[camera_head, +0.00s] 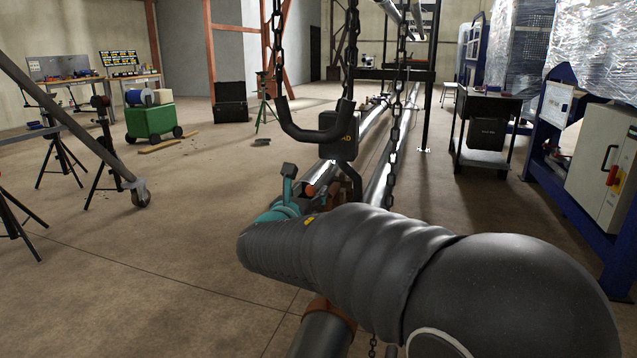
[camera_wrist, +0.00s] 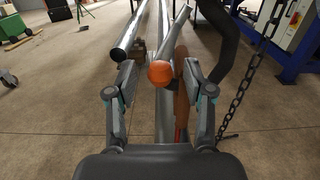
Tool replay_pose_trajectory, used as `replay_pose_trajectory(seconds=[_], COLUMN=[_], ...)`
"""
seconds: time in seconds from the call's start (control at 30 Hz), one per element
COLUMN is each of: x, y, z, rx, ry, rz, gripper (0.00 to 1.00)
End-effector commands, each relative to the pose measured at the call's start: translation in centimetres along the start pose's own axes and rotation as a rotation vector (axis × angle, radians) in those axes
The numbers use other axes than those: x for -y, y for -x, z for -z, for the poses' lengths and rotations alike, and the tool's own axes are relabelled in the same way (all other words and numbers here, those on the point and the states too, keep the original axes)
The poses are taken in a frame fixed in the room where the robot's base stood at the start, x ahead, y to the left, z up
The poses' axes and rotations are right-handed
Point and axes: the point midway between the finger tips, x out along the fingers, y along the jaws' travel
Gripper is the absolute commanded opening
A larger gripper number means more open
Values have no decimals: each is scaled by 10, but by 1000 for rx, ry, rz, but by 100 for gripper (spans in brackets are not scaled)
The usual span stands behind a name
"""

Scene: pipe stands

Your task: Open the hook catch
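My gripper (camera_wrist: 158,76) is open in the wrist view, with one finger on each side of an orange ball (camera_wrist: 160,72). The ball sits between the fingertips, with a visible gap on both sides. A rust-brown bar (camera_wrist: 181,95) runs beside the right finger. A thick dark curved piece (camera_wrist: 222,40), likely part of the hook, rises behind that finger. In the head view, a dark hook block (camera_head: 338,136) hangs over my gripper (camera_head: 298,188), and the hook's lower part is partly hidden by my arm. An orange end (camera_head: 310,190) shows beside the teal-marked gripper. I cannot tell the catch's state.
Chains (camera_head: 401,110) hang near my arm, and one also shows in the wrist view (camera_wrist: 241,88). Long silver pipes (camera_head: 380,160) run away behind the hook. A green wheeled box (camera_head: 150,121) and tripods stand left. A black cart (camera_head: 484,155) and blue frames stand right.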

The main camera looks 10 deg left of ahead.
Motion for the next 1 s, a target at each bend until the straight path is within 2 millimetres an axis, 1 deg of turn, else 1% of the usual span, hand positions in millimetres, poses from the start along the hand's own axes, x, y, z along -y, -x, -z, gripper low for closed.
replay_pose_trajectory(seconds=[0.03, 0.07, 0.1, 0.13, 0.43, 1.0], x=[0, 0, 0, 0, -1, -10], y=[0, 0, 0, 0, 0, 0], z=[0, 0, 0, 0, 1, -10], rx=[0, 0, 0, 0, 0, 3], ry=[0, 0, 0, 0, -30, -265], rz=[0, 0, 0, 0, 0, 2], gripper=[33, 26, 16, 9, 8, 8])
